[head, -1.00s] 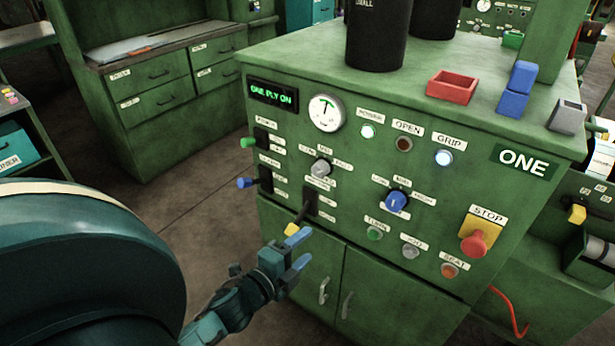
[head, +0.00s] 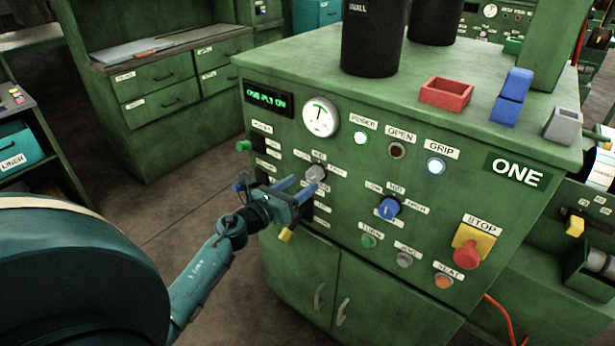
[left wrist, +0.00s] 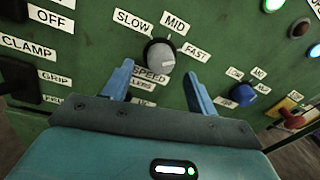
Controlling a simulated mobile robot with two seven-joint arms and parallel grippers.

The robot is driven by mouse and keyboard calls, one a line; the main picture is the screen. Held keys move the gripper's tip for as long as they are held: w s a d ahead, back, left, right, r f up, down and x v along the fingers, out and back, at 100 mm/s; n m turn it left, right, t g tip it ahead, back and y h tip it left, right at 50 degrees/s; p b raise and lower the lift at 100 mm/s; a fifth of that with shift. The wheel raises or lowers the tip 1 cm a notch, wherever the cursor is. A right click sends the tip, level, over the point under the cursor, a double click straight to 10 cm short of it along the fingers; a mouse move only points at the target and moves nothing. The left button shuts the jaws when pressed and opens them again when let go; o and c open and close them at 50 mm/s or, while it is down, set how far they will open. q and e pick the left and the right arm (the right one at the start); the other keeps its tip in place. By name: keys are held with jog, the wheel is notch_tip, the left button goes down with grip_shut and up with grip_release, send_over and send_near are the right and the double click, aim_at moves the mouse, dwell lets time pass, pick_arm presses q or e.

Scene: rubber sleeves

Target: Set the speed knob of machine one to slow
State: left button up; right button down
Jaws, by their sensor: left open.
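Machine one (head: 350,260) is a green cabinet with a sloped control panel. Its grey speed knob (head: 316,173) also shows in the left wrist view (left wrist: 159,57), ringed by the labels SLOW, MID and FAST, with a SPEED label below. The white mark on the knob appears to point up near MID. My left gripper (head: 299,186) is open and empty, close in front of the panel just below the knob. In the left wrist view its blue fingers (left wrist: 160,74) stand to either side of the knob's lower part, with no contact visible. My right gripper is not in view.
A blue knob (head: 388,208) with its own labels sits to the right. Lever switches, one with a yellow handle (head: 286,235), are left of and below the knob. A red stop button (head: 467,252) is at far right. A red tray (head: 446,92) stands on top.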

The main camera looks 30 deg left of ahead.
aim_at(310, 178)
pick_arm(q)
jog(key=shift+w+d, duration=0.2)
jog(key=shift+w, duration=0.75)
jog(key=shift+w+d, duration=0.15)
jog(key=shift+w, duration=0.75)
jog(key=shift+c, duration=0.4)
jog(key=c, duration=0.9)
